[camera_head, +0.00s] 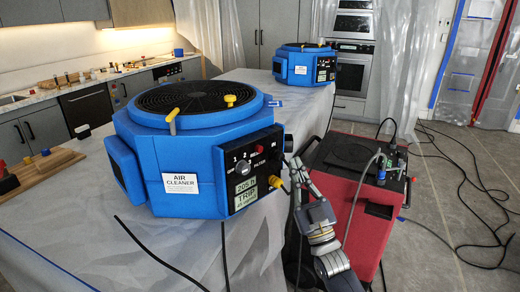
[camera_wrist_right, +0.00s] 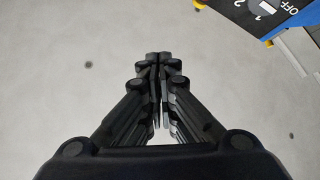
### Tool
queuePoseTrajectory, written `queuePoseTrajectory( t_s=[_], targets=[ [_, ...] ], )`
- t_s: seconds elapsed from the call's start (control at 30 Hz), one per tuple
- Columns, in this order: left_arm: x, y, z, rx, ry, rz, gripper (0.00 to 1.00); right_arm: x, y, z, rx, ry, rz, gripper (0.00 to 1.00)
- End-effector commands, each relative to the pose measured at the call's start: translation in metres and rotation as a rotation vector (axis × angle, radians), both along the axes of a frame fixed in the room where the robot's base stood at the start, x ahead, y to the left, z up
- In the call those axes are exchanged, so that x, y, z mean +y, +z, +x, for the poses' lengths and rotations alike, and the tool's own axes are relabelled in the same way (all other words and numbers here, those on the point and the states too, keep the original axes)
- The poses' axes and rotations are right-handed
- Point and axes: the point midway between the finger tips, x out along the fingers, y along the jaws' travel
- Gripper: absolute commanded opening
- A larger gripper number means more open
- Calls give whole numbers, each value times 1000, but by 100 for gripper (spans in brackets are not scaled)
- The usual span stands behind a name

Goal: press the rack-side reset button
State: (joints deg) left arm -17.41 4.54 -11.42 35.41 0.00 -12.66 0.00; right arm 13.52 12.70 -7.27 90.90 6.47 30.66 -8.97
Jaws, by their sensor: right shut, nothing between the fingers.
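A blue air cleaner (camera_head: 185,180) stands on the covered table, with a black control panel (camera_head: 246,178) on its right side. The panel carries a knob, a small red round part (camera_head: 255,163), a yellow plug (camera_head: 275,181) and a label reading TRIP. I cannot tell which part is the reset button. My right gripper (camera_head: 293,162) is just right of the panel; whether it touches is unclear. In the right wrist view my right gripper (camera_wrist_right: 160,60) is shut and empty, and part of the panel (camera_wrist_right: 255,15) shows at upper right. My left gripper is not in view.
A second blue air cleaner (camera_head: 304,66) stands farther back on the table. Black cables lie on the floor at right.

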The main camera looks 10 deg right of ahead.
Motion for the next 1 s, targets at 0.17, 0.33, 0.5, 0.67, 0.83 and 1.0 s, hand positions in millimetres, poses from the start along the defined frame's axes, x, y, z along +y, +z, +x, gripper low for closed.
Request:
queuePoseTrajectory(
  t_s=[0.17, 0.33, 0.5, 0.67, 0.83, 1.0],
  targets=[
    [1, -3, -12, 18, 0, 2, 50, 2, -1, 3, 1, 0, 0, 0],
    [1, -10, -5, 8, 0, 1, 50, 10, -2, 16, -1, 1, 1, 0],
    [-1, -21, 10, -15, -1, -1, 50, 22, -2, 37, -2, 1, 2, 0],
    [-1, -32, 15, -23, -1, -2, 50, 34, -3, 55, 0, 1, 1, 0],
    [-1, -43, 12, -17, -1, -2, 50, 42, -2, 69, 0, 0, 0, 0],
    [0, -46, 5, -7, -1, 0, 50, 45, -1, 75, 1, 0, -1, 0]
  ],
)
